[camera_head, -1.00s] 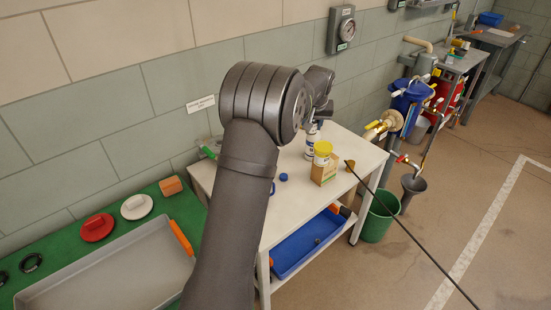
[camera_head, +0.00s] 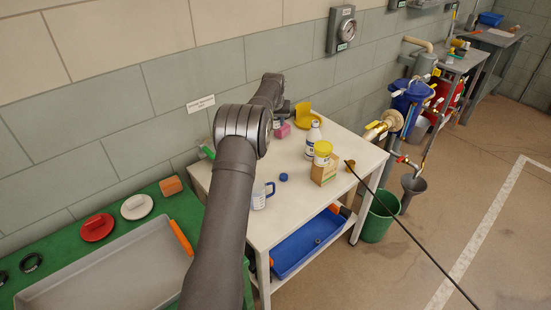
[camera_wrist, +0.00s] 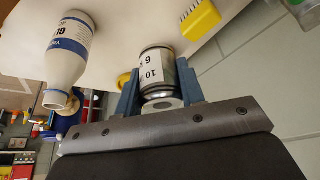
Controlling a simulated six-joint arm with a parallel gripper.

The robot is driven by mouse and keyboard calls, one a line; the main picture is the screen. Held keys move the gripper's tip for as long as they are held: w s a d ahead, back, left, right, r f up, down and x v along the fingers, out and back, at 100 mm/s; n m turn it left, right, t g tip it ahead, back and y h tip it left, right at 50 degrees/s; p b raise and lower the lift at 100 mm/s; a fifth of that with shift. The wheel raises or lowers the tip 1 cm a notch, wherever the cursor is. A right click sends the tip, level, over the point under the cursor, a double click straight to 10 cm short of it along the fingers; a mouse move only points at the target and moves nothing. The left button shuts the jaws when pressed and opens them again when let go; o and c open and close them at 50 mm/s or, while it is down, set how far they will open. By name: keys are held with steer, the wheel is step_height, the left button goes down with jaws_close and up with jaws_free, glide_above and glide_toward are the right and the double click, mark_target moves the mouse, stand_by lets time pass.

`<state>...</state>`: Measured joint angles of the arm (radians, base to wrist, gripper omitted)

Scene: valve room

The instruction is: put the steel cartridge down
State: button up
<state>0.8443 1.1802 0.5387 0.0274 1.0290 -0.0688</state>
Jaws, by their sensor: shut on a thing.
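The steel cartridge (camera_wrist: 157,66), a short metal cylinder with a white printed label, sits between the two blue-grey fingers of my gripper (camera_wrist: 159,88) in the wrist view. The gripper is shut on it. Its far end is over the white table top (camera_wrist: 120,25); I cannot tell whether it touches. In the head view my gripper (camera_head: 284,111) is at the back of the white table (camera_head: 264,225), near the wall, and the cartridge cannot be made out there.
A white bottle (camera_head: 313,138) with a blue label stands beside the gripper; it also shows in the wrist view (camera_wrist: 68,55). A yellow object (camera_head: 306,117) and a pink block (camera_head: 283,130) are close by.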

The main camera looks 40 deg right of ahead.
mark_target(276, 155)
step_height(276, 155, down, 15)
stand_by(0.5)
steer(key=shift+f, duration=0.15)
steer(key=o, duration=1.2)
steer(key=shift+c, duration=0.2)
steer(key=v, duration=1.2)
steer(key=x, duration=1.2)
steer(key=shift+r, duration=1.55)
